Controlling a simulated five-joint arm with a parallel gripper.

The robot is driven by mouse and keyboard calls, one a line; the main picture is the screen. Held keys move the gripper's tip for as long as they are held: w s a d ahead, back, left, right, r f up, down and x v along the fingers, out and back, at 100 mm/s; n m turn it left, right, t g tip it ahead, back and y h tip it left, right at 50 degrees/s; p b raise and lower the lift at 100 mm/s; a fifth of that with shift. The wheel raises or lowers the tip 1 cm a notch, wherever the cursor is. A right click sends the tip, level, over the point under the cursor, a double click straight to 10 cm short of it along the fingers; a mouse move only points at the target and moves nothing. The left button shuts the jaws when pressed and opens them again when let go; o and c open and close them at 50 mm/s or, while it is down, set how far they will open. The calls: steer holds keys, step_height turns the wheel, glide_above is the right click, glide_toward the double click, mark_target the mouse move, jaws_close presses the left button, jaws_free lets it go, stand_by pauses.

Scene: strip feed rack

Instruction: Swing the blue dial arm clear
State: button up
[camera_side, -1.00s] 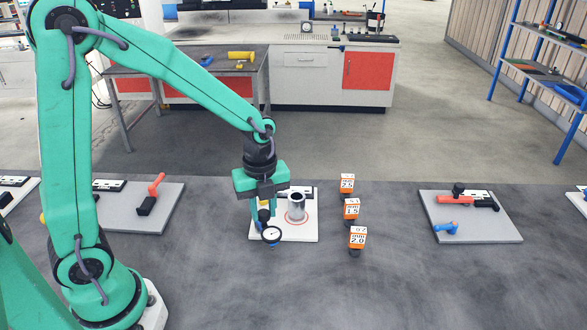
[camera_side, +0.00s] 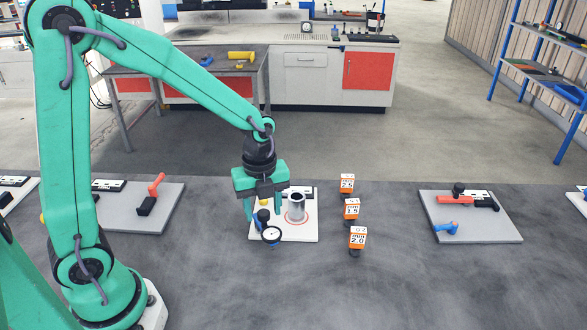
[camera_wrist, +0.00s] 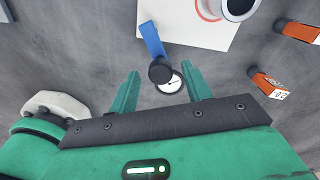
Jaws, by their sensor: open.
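The blue dial arm (camera_wrist: 152,38) carries a black knob (camera_wrist: 160,70) and a round white-faced dial (camera_wrist: 173,85). In the side view the dial (camera_side: 272,235) shows at the front edge of the white plate (camera_side: 302,237), with the black knob (camera_side: 263,215) just behind it. A grey metal cylinder (camera_side: 296,209) stands upright inside a red ring on the plate, right of the dial arm. My gripper (camera_wrist: 161,88) is open, its fingers apart on either side of the knob and dial in the wrist view. In the side view my gripper (camera_side: 263,206) is above the dial arm.
A grey board (camera_side: 470,229) with red and blue parts lies further right. Another grey board (camera_side: 120,222) lies left, near my arm. The dark bench in front is clear.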

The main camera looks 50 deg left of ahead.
steer(key=shift+r, duration=3.8)
steer(key=s+a+r+n+t, duration=0.1)
steer(key=s+r+n, duration=0.3)
steer(key=n, duration=0.7)
steer(key=s+a+r+n+t, duration=0.1)
steer(key=s+r+n+t, duration=0.3)
steer(key=s+n, duration=0.4)
steer(key=n, duration=0.3)
steer(key=shift+s+n+t, duration=0.15)
steer(key=shift+n+t, duration=0.15)
